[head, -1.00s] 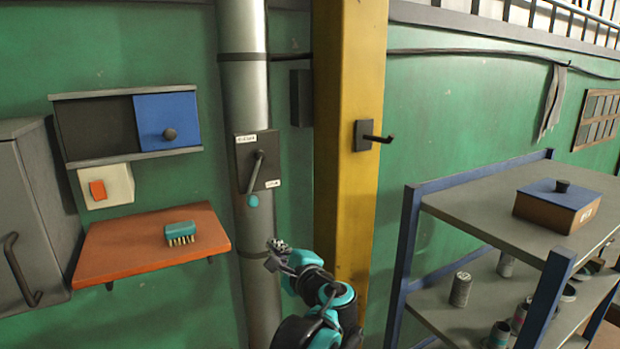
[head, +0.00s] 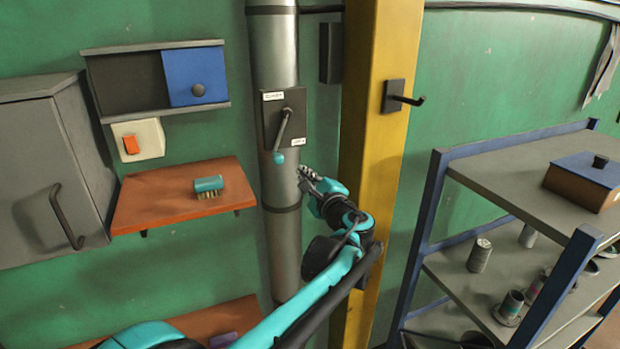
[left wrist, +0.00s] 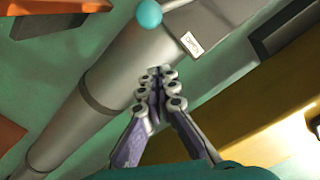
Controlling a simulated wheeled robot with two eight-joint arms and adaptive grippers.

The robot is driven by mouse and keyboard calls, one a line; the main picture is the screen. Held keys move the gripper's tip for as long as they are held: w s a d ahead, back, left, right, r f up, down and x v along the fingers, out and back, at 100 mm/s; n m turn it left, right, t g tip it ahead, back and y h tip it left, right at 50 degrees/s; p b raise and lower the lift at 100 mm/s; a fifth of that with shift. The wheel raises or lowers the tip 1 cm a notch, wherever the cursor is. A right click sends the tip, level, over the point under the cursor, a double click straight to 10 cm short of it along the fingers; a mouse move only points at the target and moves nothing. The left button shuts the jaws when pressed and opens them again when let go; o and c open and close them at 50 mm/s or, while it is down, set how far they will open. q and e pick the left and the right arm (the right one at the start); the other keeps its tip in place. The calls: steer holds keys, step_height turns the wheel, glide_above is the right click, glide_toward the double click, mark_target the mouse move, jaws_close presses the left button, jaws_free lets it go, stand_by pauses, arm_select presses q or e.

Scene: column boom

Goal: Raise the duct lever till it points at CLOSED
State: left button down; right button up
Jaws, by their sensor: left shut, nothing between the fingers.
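The duct lever (head: 284,130) sits on a dark plate (head: 270,118) on the grey duct (head: 280,226). It hangs down, slightly left, ending in a teal knob (head: 279,158). In the left wrist view, the closed fingertips (left wrist: 156,80) lie below the knob (left wrist: 149,12). My right gripper is not in view.
A yellow column (head: 378,130) with a dark hook (head: 407,99) stands right of the duct. An orange shelf (head: 150,205) with a brush (head: 208,186) is at left, beside a grey cabinet (head: 40,190). A blue-framed rack (head: 432,220) stands at right.

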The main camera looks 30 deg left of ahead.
mark_target(280, 163)
arm_select(q)
steer(key=shift+s+a+r+m+p, duration=0.3)
steer(key=shift+s+a+r+m, duration=0.15)
steer(key=shift+a, duration=0.5)
steer(key=shift+s+a+r+m+p, duration=0.35)
steer(key=shift+a+r, duration=0.05)
steer(key=shift+a, duration=0.55)
steer(key=shift+s+a+r+m+p, duration=0.3)
steer(key=shift+s+a+r+m, duration=0.15)
steer(key=shift+a, duration=0.5)
steer(key=s+a+r+m+p, duration=0.4)
steer(key=s+a+r+m, duration=0.1)
steer(key=r+m, duration=0.4)
steer(key=shift+s+m+t, duration=0.3)
steer(key=shift+s+m, duration=0.05)
steer(key=shift+m, duration=0.4)
steer(key=shift+r, duration=0.1)
